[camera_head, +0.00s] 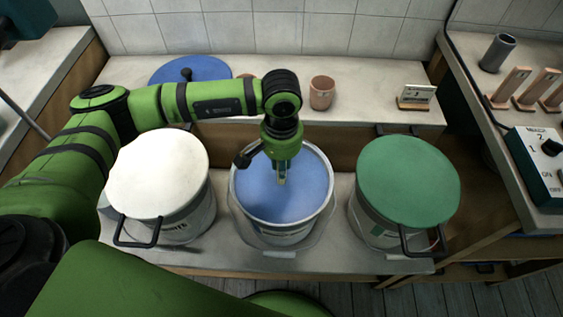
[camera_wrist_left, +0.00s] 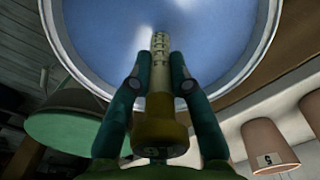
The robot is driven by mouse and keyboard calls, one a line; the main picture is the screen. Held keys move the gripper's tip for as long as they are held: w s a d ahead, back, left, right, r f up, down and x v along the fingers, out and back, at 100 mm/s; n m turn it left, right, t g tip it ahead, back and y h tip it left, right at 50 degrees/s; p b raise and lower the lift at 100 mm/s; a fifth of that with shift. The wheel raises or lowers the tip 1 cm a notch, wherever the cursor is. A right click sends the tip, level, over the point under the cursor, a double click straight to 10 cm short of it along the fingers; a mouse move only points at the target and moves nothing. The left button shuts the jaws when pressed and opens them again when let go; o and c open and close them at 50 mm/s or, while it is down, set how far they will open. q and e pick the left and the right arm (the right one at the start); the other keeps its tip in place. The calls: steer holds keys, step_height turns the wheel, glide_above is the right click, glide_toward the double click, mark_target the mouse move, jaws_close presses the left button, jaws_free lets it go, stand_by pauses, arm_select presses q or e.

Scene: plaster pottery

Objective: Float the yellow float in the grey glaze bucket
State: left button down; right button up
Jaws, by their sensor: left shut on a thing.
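The open bucket (camera_head: 240,215) stands between two lidded buckets and holds smooth, blue-looking liquid. Its pale rim also shows in the left wrist view (camera_wrist_left: 57,50). My left gripper (camera_head: 281,168) is above the liquid, inside the rim's outline. In the left wrist view its fingers (camera_wrist_left: 158,80) are shut on the yellow float (camera_wrist_left: 160,130). The float has a dull yellow, thick body and a pale, marked stem (camera_wrist_left: 160,50) that points away from the camera towards the liquid. I cannot tell whether it touches the liquid. My right gripper is not in view.
A white-lidded bucket (camera_head: 157,172) stands left and a green-lidded bucket (camera_head: 408,180) right. Behind, on the shelf, are a blue lid (camera_head: 190,70), a terracotta cup (camera_head: 322,93) and a small sign (camera_head: 416,96). A side bench holds a control box (camera_head: 540,160).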

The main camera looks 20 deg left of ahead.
arm_select(q)
steer(key=c, duration=1.1)
jaws_free()
steer(key=shift+o, duration=0.2)
step_height(320, 180, up, 12)
steer(key=shift+r, duration=0.1)
